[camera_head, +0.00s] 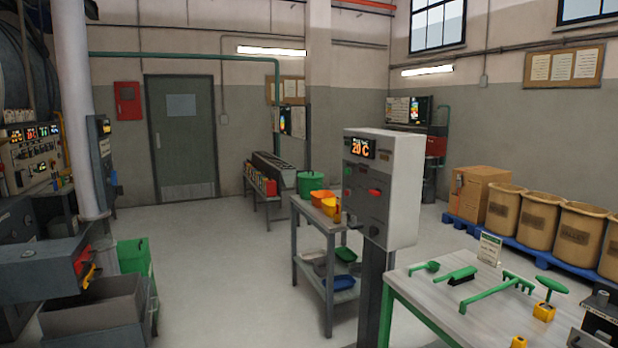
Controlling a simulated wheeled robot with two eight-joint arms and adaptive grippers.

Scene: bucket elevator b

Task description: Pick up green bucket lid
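A green bucket (311,182) stands on the far end of the top of a grey two-level cart (325,235) in the middle of the view. A lid on it cannot be made out clearly at this size. A small green item (345,254) lies on the cart's lower shelf, partly hidden; I cannot tell whether it is a lid. Neither of my grippers is in view.
A control cabinet (383,190) on a post stands in front of the cart's right side. A table (408,290) with green tools is at the lower right. Orange and yellow scoops (323,199) sit by the bucket. Open floor (230,270) lies left of the cart.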

